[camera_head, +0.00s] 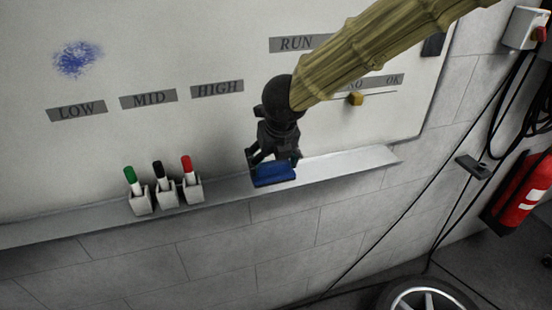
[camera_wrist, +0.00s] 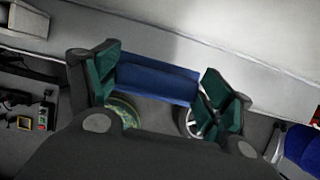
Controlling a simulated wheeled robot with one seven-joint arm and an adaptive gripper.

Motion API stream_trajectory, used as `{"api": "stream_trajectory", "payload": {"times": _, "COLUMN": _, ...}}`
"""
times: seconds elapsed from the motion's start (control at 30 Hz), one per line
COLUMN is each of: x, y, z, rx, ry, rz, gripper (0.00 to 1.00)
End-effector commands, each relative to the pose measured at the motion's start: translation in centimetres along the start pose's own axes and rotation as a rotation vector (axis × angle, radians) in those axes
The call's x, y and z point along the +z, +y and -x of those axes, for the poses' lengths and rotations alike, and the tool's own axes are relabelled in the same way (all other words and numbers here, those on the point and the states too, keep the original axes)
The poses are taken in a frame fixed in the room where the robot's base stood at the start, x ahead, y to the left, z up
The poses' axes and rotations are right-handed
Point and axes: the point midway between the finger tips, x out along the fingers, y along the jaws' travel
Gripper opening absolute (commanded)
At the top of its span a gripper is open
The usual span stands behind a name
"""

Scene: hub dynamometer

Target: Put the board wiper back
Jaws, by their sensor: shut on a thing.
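The board wiper (camera_head: 274,174) is a blue block at the ledge under the whiteboard, right of the marker holders. It also shows in the wrist view (camera_wrist: 158,80), lying between the two green finger pads. My gripper (camera_head: 273,160) is shut on the wiper from above. In the wrist view my gripper (camera_wrist: 160,88) has a pad at each end of the wiper. I cannot tell whether the wiper touches the ledge (camera_head: 340,163) or hangs just over it. The whiteboard (camera_head: 180,50) carries a blue scribble (camera_head: 77,58) at its upper left.
Three small holders with a green (camera_head: 133,178), a black (camera_head: 160,173) and a red marker (camera_head: 188,169) stand on the ledge to the left. The ledge is bare right of the wiper.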

Motion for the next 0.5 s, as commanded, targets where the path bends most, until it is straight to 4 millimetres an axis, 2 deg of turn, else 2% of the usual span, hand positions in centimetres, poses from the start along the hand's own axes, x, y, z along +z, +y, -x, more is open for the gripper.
{"api": "stream_trajectory", "payload": {"times": 0.1, "x": 1.2, "y": -0.8, "z": -0.5, "rx": 0.000, "ry": 0.000, "rz": -0.002, "gripper": 0.61}}
{"api": "stream_trajectory", "payload": {"times": 0.27, "x": 1.8, "y": -1.2, "z": -1.0, "rx": 0.000, "ry": 0.000, "rz": -0.001, "gripper": 0.61}}
{"api": "stream_trajectory", "payload": {"times": 0.4, "x": 3.1, "y": -2.0, "z": -1.4, "rx": -0.001, "ry": 0.000, "rz": -0.002, "gripper": 0.61}}
{"api": "stream_trajectory", "payload": {"times": 0.5, "x": 2.1, "y": -1.9, "z": -2.9, "rx": -0.003, "ry": 0.002, "rz": 0.002, "gripper": 0.61}}
